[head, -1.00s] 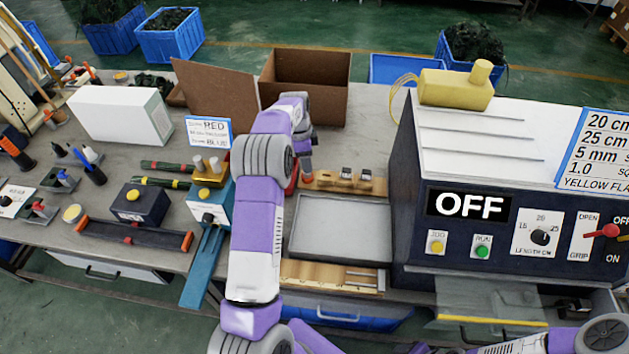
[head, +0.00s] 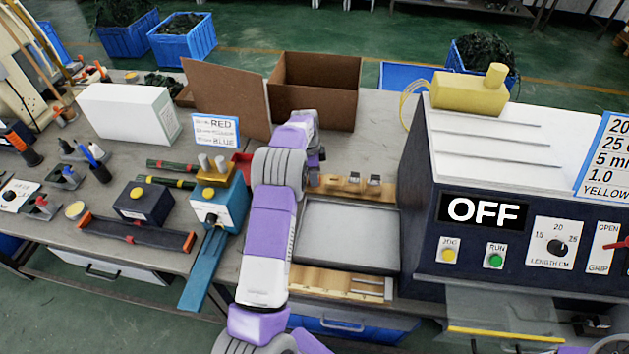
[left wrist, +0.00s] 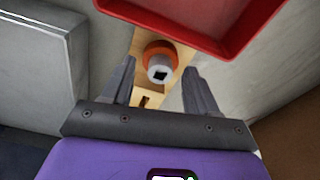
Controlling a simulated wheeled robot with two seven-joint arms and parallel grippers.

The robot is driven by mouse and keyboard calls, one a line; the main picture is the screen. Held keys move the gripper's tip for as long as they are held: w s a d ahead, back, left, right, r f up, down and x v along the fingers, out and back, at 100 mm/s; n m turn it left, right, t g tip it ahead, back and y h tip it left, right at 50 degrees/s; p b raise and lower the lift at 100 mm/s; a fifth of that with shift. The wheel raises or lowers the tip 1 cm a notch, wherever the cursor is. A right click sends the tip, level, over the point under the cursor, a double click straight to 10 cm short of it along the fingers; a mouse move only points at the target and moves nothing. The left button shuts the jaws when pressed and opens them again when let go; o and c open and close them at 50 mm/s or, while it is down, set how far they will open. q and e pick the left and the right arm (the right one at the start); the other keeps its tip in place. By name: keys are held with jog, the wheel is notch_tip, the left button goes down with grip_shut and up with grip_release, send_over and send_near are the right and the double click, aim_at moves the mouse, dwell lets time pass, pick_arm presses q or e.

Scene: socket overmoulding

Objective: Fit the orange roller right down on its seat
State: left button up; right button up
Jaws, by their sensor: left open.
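The orange roller (left wrist: 160,50) shows in the left wrist view, with a grey hub that has a dark square hole. It is over a wooden strip (left wrist: 148,92); I cannot tell how it sits there, and its seat is not clearly seen. My left gripper (left wrist: 158,68) is open, with one finger on each side of the roller's hub in the picture; I see no clear contact. In the head view my left arm hides the roller. A wooden rack (head: 345,187) with small metal fittings stands just right of the arm. My right gripper is not in view.
A red tray (left wrist: 215,25) is close to the gripper in the left wrist view. A grey tray (head: 345,235) lies right of my arm, with a dark machine reading OFF (head: 485,212) beyond it. A blue-green device (head: 218,205) stands close on the left. Cardboard boxes (head: 315,95) stand behind.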

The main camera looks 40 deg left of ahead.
pick_arm(q)
grip_shut()
